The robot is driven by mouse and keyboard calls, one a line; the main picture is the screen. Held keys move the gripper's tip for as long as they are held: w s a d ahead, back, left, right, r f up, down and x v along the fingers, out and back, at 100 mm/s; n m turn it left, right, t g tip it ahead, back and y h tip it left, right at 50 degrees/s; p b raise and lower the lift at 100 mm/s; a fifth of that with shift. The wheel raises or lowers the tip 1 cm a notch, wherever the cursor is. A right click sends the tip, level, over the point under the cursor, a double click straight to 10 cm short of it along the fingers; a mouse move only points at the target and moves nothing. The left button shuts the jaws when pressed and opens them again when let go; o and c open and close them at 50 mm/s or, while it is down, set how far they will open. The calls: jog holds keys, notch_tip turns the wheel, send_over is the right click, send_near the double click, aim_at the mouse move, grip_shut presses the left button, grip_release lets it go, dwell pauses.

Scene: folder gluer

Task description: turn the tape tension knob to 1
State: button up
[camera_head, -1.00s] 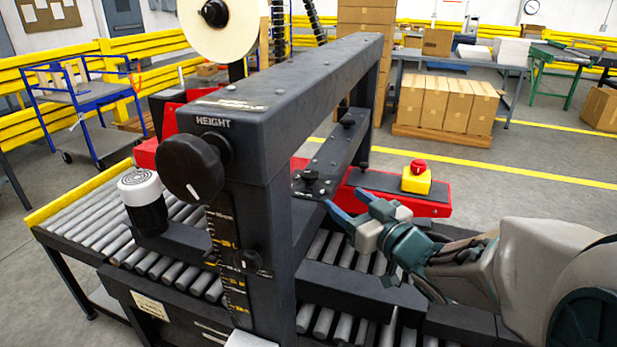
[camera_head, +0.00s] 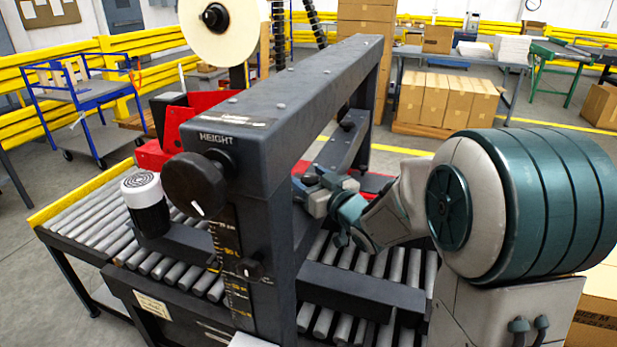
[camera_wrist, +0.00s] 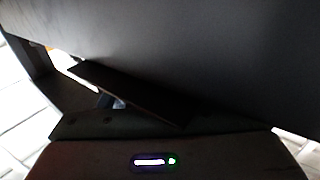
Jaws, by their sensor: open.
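My gripper (camera_head: 314,194) reaches in from the right behind the near post of the dark machine frame in the head view. Its fingertips are hidden by the post. No label for tape tension is legible, so I cannot tell which knob it is. A small black knob (camera_head: 347,124) shows on the lower crossbeam (camera_head: 338,150), beyond my gripper. The part of that crossbeam nearest the post is covered by my gripper. The large black knob (camera_head: 195,185) on the post's front is marked HEIGHT. The wrist view is mostly filled by a dark surface (camera_wrist: 200,55) very close to the camera.
The dark upper beam (camera_head: 300,85) runs above my gripper, and the post (camera_head: 283,260) stands at its left. Roller conveyors (camera_head: 335,255) lie below. A tape roll (camera_head: 222,25) and a white-capped black cylinder (camera_head: 146,205) are on the left side.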

jog(key=shift+w, duration=0.1)
jog(key=c, duration=0.9)
jog(key=shift+n+g+y, duration=0.7)
jog(key=shift+n+y, duration=0.1)
jog(key=shift+y, duration=0.3)
jog(key=shift+n+g+y+p, duration=0.5)
jog(key=shift+n+g+y, duration=0.2)
jog(key=shift+y, duration=0.1)
jog(key=o, duration=0.9)
jog(key=b+v, duration=0.1)
jog(key=v, duration=1.2)
jog(key=shift+s+d, duration=0.3)
